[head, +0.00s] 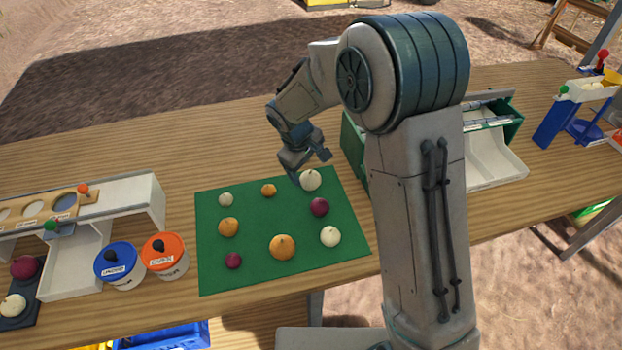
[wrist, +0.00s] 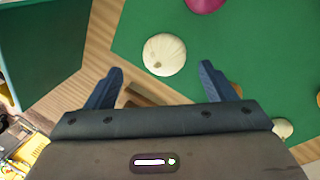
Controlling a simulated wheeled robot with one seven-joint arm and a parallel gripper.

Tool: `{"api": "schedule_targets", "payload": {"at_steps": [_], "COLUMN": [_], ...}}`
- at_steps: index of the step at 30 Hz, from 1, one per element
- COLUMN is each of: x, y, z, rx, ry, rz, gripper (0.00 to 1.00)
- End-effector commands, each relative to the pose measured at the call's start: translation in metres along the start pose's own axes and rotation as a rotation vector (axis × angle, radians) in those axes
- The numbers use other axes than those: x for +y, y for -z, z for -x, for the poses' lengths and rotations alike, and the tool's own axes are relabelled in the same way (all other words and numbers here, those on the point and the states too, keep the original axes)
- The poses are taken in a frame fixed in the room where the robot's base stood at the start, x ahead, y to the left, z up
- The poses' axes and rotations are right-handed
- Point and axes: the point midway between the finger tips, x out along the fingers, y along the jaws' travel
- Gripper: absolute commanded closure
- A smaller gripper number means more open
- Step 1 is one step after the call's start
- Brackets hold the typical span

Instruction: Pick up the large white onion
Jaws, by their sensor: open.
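The large white onion (head: 311,180) sits near the back edge of the green mat (head: 205,275), toward its right corner. In the wrist view the white onion (wrist: 164,54) shows whole, just ahead of my gripper (wrist: 162,70) and roughly centred between its fingertips. My gripper (head: 309,166) is open and empty, with its fingers apart, close behind the onion in the head view. I cannot tell the exact height gap. A second white onion (head: 330,236) of similar look lies at the mat's right front, and a small one (head: 225,199) at its back left.
A red onion (head: 319,207) lies close in front of the large white one. Orange onions (head: 282,247) and another red one (head: 233,261) share the mat. A green box (head: 352,150) stands right of the mat's back corner. Two lidded tubs (head: 166,256) stand left of the mat.

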Motion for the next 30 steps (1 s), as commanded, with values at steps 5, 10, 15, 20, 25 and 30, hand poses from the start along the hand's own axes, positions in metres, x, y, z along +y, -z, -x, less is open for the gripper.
{"api": "schedule_targets", "payload": {"at_steps": [5, 10, 15, 20, 25, 30], "x": [-0.005, -0.006, -0.006, -0.006, -0.006, -0.005], "y": [0.000, 0.000, 0.000, 0.000, 0.000, 0.001], "z": [-0.023, -0.044, -0.050, -0.049, -0.049, -0.049], "rx": [-0.005, -0.003, 0.000, 0.000, 0.000, 0.000], "ry": [0.002, 0.001, 0.000, 0.000, 0.000, 0.000], "rz": [0.004, 0.002, 0.001, 0.001, 0.001, 0.001], "gripper": [0.23, 0.23, 0.23, 0.29, 0.74, 0.74]}}
